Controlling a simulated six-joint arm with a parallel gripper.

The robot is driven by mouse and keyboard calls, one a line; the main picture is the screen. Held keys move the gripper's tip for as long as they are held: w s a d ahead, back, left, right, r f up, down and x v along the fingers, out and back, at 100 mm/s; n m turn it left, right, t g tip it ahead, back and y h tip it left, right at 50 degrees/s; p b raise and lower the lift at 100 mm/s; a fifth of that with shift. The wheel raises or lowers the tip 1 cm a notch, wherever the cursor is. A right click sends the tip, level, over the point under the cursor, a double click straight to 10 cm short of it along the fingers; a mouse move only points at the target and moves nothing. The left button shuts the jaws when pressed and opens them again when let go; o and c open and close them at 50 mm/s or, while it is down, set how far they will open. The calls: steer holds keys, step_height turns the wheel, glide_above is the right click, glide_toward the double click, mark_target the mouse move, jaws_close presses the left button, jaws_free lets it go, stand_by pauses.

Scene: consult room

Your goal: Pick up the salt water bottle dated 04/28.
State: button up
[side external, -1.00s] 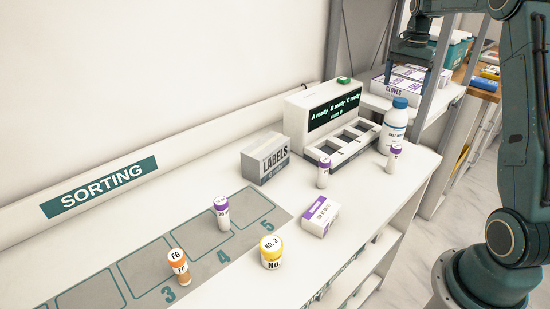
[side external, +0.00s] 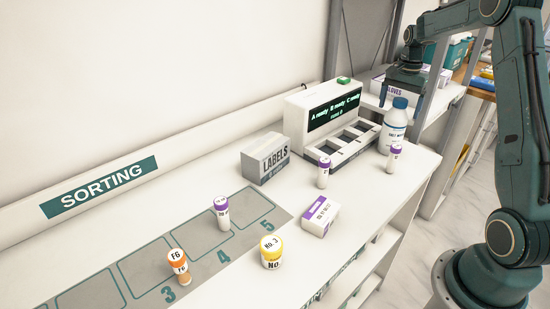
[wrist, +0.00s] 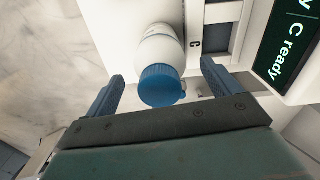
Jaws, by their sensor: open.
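The white salt water bottle (side external: 392,134) with a blue cap stands upright at the right end of the counter, beside the display unit. Its label is too small to read a date. My gripper (side external: 403,98) is open just above and behind the cap, its fingers pointing down. In the wrist view, the bottle (wrist: 160,46) and its blue cap lie between the two open fingers of my gripper (wrist: 163,84), with gaps on both sides. I see no finger contact.
The display unit (side external: 333,112) with slots is close to the bottle's left. Purple-capped vials (side external: 395,158) (side external: 324,172) stand in front. A glove box (side external: 378,87) is on the shelf behind. A labels box (side external: 265,158) and a yellow-lidded jar (side external: 271,252) stand farther left.

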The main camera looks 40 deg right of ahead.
steer(key=shift+f, duration=0.75)
steer(key=shift+r, duration=0.1)
steer(key=c, duration=1.9)
steer(key=shift+r, duration=0.15)
step_height(320, 180, up, 20)
steer(key=shift+f, duration=0.15)
